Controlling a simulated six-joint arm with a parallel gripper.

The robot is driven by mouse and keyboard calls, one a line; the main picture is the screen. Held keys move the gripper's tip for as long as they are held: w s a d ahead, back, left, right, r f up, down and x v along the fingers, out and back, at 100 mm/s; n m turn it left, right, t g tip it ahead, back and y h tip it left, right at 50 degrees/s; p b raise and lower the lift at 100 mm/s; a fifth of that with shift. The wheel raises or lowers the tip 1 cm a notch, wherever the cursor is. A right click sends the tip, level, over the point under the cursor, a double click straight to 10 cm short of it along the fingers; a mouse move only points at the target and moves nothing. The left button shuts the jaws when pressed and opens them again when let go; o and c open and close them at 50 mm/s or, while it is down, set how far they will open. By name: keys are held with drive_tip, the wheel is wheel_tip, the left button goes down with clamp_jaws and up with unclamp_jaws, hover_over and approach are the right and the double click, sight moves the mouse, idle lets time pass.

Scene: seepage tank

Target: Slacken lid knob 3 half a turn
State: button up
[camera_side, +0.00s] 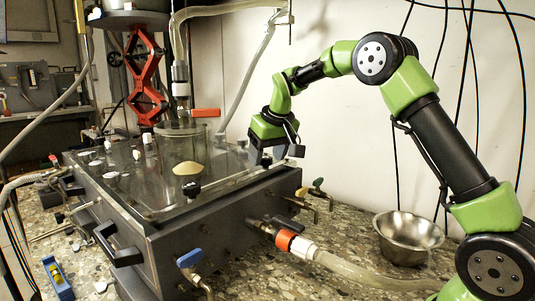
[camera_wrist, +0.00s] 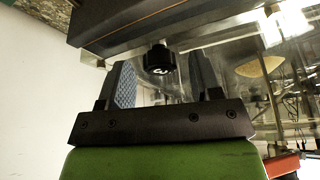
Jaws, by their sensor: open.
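The seepage tank (camera_side: 200,245) is a dark grey box with a clear lid (camera_side: 130,196). A black lid knob (camera_side: 191,189) stands at the lid's front edge, its number too small to read. My gripper (camera_side: 281,160) is above the lid's right end, jaws pointing down. In the wrist view, my gripper (camera_wrist: 162,72) is open, with one finger on each side of a black knob (camera_wrist: 159,59). The knob carries a white mark that I cannot read for sure. No contact between fingers and knob shows. In the side view, the gripper hides this knob.
A glass cylinder (camera_side: 170,165) and a red-handled valve (camera_side: 205,113) rise near the gripper's left. Small taps (camera_side: 318,184) project from the tank's right end. A hose with an orange collar (camera_side: 284,240) and a steel bowl (camera_side: 408,236) are at the right.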

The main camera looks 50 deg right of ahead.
drive_tip(key=v, duration=1)
idle(0.3)
